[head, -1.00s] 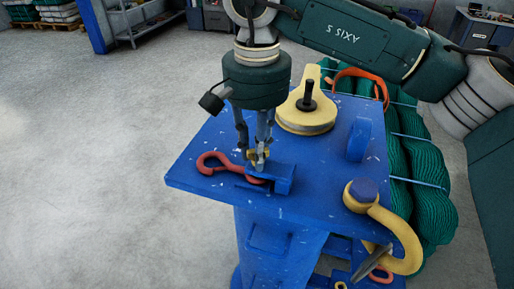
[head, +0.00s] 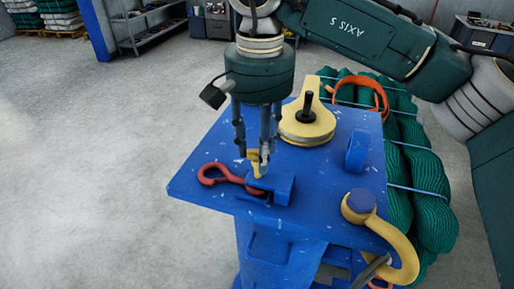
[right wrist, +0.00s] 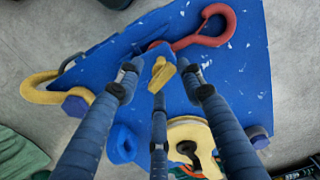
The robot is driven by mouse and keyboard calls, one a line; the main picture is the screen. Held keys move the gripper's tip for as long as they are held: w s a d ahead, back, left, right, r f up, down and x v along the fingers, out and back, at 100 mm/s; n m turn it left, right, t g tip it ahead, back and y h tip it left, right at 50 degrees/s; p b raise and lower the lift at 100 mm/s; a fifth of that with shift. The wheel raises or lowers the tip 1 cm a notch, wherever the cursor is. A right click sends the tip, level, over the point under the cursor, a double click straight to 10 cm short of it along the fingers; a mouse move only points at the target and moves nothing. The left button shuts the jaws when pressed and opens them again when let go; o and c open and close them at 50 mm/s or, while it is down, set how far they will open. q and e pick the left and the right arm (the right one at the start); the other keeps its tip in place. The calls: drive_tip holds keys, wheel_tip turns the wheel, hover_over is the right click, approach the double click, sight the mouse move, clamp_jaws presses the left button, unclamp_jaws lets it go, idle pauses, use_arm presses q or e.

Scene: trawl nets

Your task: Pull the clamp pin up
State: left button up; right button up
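The blue clamp block (head: 281,188) sits near the front edge of the blue table top (head: 200,190). The yellow clamp pin (head: 256,168) stands at the block, its lower end partly hidden. A red hook (head: 208,172) lies to the left, its shank end at the block. My right gripper (head: 257,160) points down around the pin, its fingers spread. In the right wrist view the pin (right wrist: 161,74) lies between the fingers, with gaps on both sides. My left gripper is not in view.
A yellow pulley block (head: 308,128) with a black post stands behind the gripper. A blue lug (head: 357,151) and a yellow shackle (head: 395,240) are on the right. Green net bundles (head: 425,170) lie beyond the table. The floor at left is clear.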

drive_tip(key=shift+f, duration=0.1)
drive_tip(key=shift+w+a, duration=0.1)
drive_tip(key=shift+a, duration=0.05)
drive_tip(key=shift+r, duration=0.5)
wheel_tip(320, 180, up, 11)
